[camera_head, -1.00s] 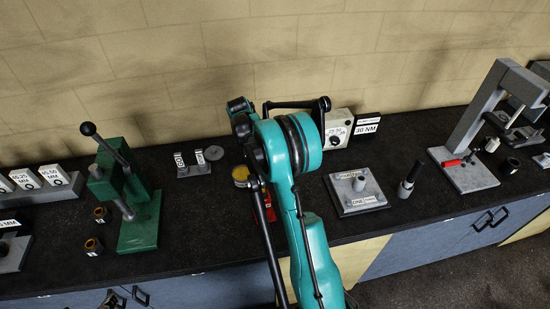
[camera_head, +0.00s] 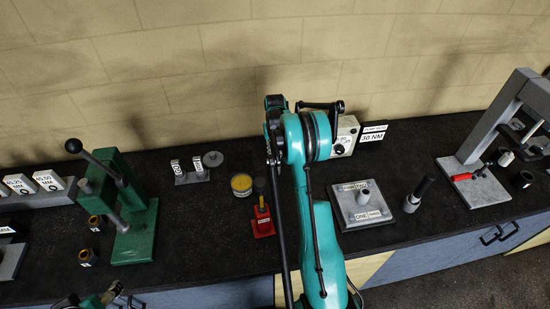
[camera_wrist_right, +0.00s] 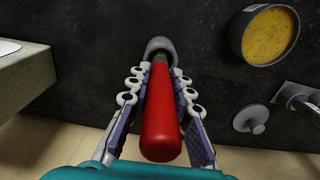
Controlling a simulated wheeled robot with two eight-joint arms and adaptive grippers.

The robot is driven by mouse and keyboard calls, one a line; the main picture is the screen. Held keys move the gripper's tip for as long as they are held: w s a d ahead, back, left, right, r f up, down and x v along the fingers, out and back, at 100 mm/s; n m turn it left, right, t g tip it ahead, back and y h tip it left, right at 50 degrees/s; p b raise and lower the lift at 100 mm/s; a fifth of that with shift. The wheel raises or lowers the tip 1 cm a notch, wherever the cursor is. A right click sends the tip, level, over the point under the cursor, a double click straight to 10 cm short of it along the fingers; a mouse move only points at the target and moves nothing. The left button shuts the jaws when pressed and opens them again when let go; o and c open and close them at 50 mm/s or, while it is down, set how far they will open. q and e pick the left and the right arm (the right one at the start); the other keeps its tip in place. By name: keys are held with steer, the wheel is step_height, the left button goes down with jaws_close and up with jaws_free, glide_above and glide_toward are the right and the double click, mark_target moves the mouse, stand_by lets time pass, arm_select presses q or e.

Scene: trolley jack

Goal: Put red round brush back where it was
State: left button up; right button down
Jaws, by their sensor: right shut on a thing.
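The red round brush shows in the right wrist view as a red handle (camera_wrist_right: 161,120) with a grey round end (camera_wrist_right: 160,46) pointing away from me. My right gripper (camera_wrist_right: 159,74) is shut on it, with a finger on each side. In the head view my right arm covers the right gripper and the brush. Whether the brush touches the bench cannot be told. A part of my left arm (camera_head: 105,296) shows at the bottom left edge of the head view, and its jaws are not clear.

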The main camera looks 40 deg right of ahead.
mark_target(275, 158)
step_height(275, 158, down, 3)
steer(key=shift+r, duration=0.2)
steer(key=shift+a+f, duration=0.1)
steer(key=shift+f, duration=0.15)
steer(key=c, duration=1.4)
jaws_free()
steer(key=shift+o, duration=0.2)
